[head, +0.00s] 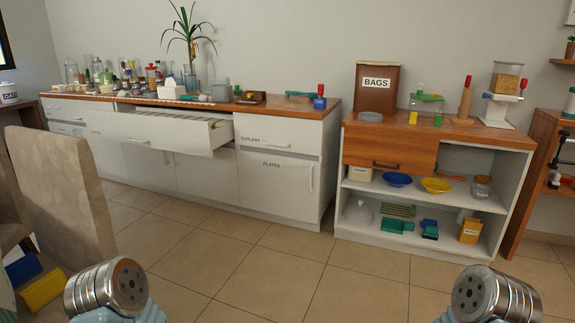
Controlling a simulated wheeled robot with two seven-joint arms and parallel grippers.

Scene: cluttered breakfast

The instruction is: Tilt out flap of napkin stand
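I cannot pick out the napkin stand or its flap for certain. A small white block-like holder (171,90) on the long left counter may be it, but it is too small to tell. It stands near the plant, far from me across the floor. Only round metal parts of my two arms show at the bottom left and bottom right. No fingers of either gripper are in view.
The long counter (300,106) is crowded with jars and bottles at its left end. A drawer (190,134) under it stands pulled out. A shelf unit (388,246) with a BAGS box (377,95) stands right. A beige panel (60,195) is near left. The middle floor is clear.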

